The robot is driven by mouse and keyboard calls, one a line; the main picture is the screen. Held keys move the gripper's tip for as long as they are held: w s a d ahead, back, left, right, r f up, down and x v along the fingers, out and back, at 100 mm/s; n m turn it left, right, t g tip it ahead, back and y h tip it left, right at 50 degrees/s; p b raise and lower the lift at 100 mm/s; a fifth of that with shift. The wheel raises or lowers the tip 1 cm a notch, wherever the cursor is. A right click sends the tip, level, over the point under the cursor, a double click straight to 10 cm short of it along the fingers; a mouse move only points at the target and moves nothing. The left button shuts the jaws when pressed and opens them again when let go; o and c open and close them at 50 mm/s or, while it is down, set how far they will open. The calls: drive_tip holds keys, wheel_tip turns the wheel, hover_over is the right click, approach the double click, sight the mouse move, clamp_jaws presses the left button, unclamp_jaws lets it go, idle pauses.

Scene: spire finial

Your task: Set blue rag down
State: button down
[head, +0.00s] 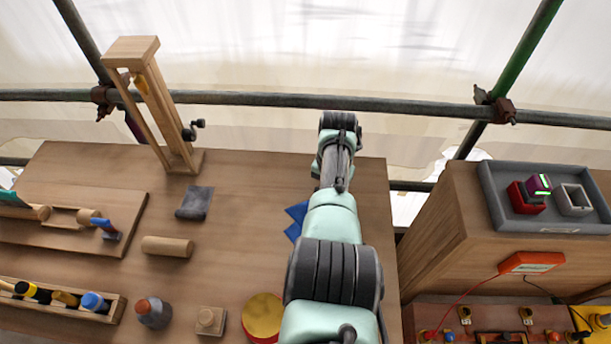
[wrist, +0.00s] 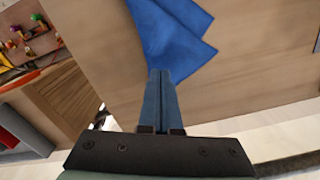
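The blue rag (wrist: 170,35) is a flat, folded cloth with pointed corners in the wrist view. Its near edge meets the tips of my gripper (wrist: 162,73), whose two fingers are pressed together, shut on the rag. The rag spreads out beyond the fingertips over the wooden bench top. In the head view, blue points of the rag (head: 295,220) show just left of my arm, over the bench (head: 235,240). My arm hides the rest of the rag and my gripper there. I cannot tell whether the rag touches the wood.
A grey cloth (head: 195,203), wooden cylinder (head: 167,246), dark jar (head: 153,312) and round yellow-topped tin (head: 262,316) are on the bench. A tall wooden frame (head: 155,110) stands at the back. A grey tray (head: 490,190) sits on a cabinet at right. Bare wood lies left of the rag.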

drive_tip(key=shift+f, duration=0.1)
drive_tip(key=w+r+n+t, duration=0.1)
drive_tip(key=w+r+t, duration=0.6)
drive_tip(key=w+r, duration=0.6)
wheel_tip(320, 180, up, 22)
drive_tip(key=n+t+h, duration=0.1)
drive_tip(key=t, duration=0.6)
drive_tip(key=s+a+r+t, duration=0.1)
drive_tip(key=s+r+t, duration=0.1)
drive_tip(key=s+r, duration=0.35)
drive_tip(key=s+a+r+n+t, duration=0.1)
drive_tip(key=s+r+t, duration=0.15)
drive_tip(key=r, duration=0.55)
drive_tip(key=s+a+r+t, duration=0.1)
drive_tip(key=s+r+t, duration=0.2)
drive_tip(key=r, duration=0.4)
drive_tip(key=s+r+n+t, duration=0.1)
drive_tip(key=s+r+t, duration=0.2)
drive_tip(key=s+r, duration=0.3)
drive_tip(key=s+a+r+t+y, duration=0.1)
drive_tip(key=s+r+t, duration=0.2)
drive_tip(key=s, duration=1)
wheel_tip(320, 180, up, 3)
drive_tip(key=shift+a+f+n, duration=0.1)
drive_tip(key=shift+a+n, duration=0.1)
drive_tip(key=shift+n, duration=0.2)
